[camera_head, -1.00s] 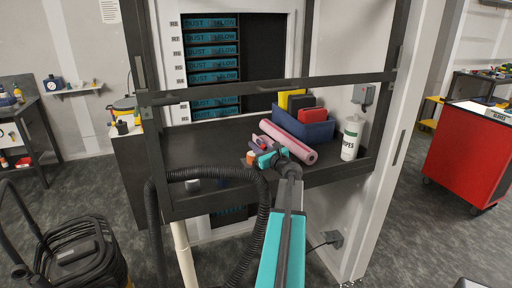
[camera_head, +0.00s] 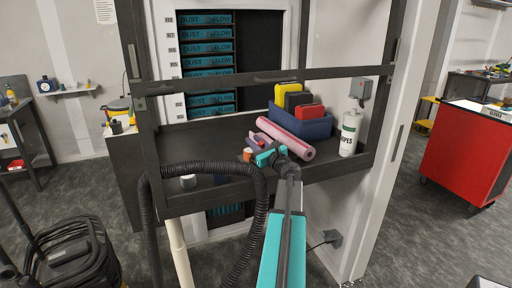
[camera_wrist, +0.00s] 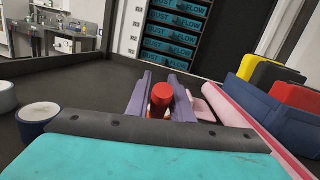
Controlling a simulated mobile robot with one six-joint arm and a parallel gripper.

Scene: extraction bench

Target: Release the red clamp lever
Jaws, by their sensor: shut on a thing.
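A red round-ended piece (camera_wrist: 161,94) with orange below it stands between the two purple fingers of my gripper (camera_wrist: 163,90) in the wrist view. I cannot tell whether it is the clamp lever; no other lever shows clearly. My gripper (camera_head: 258,143) is low over the dark shelf in the head view, with its fingers pointing away. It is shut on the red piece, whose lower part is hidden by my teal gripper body. A small orange item (camera_head: 248,155) shows just left of my gripper.
A pink roll (camera_head: 286,138) and a blue bin (camera_head: 302,125) with coloured items lie close right of my gripper. A white wipes bottle (camera_head: 350,133) stands farther right. A dark crossbar (camera_head: 300,74) spans above the shelf. A black hose (camera_head: 210,167) loops in front.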

